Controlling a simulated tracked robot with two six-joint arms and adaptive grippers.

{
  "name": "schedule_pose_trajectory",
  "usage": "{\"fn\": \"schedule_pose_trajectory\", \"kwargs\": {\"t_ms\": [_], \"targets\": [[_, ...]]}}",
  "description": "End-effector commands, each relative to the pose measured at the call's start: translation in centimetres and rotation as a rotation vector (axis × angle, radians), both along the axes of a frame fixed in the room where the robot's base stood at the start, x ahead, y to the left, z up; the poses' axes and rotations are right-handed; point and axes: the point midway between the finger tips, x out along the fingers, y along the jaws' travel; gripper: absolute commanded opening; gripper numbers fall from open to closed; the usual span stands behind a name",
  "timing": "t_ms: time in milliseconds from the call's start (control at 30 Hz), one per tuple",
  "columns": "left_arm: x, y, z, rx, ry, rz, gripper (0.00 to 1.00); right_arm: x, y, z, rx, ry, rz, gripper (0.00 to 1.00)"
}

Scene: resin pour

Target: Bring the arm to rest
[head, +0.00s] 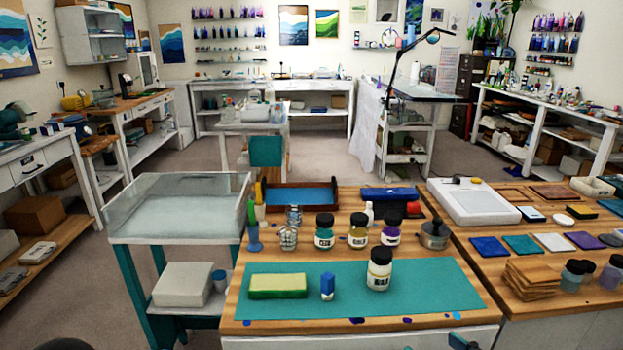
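A dark part of my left arm shows at the bottom left edge, and a dark part of my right arm shows at the bottom edge in front of the workbench (228,317). Both are mostly cut off by the frame, so I cannot make out the fingers or whether they are open. Neither touches anything on the bench that I can see.
Behind the mat stand three dark-lidded jars, a metal pot (434,236) and a blue-lined wooden tray (300,197). A clear-walled cart (180,238) stands left of the bench. A second bench at right holds a white device (474,203), tiles and wooden pieces (535,280).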

Motion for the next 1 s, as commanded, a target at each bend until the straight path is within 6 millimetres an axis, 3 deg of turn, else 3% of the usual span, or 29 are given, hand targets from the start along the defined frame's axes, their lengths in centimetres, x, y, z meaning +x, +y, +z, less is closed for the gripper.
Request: {"fn": "schedule_pose_trajectory", "kwargs": {"t_ms": [33,367,633,767,900,1000], "targets": [[-0.1,0.0,0.4,0.000,0.001,0.000,0.80,0.1,0.0,0.3,0.000,0.002,0.000,0.81],[0.0,0.0,1.8,0.000,0.000,0.000,0.80,0.2,1.9,-5.5,0.022,0.179,0.043,0.81],[0.0,0.0,3.3,0.000,0.000,0.000,0.80,-1.3,3.9,-12.9,0.075,0.414,0.051,0.81],[0.0,0.0,4.5,0.000,0.000,0.000,0.80,-4.0,5.5,-18.4,0.120,0.612,0.036,0.81],[0.0,0.0,5.6,0.000,0.000,0.000,0.80,-8.8,7.3,-24.7,0.170,0.862,-0.012,0.81],[0.0,0.0,6.1,0.000,0.000,0.000,0.80,-12.2,8.2,-27.9,0.194,1.009,-0.056,0.81]]}}
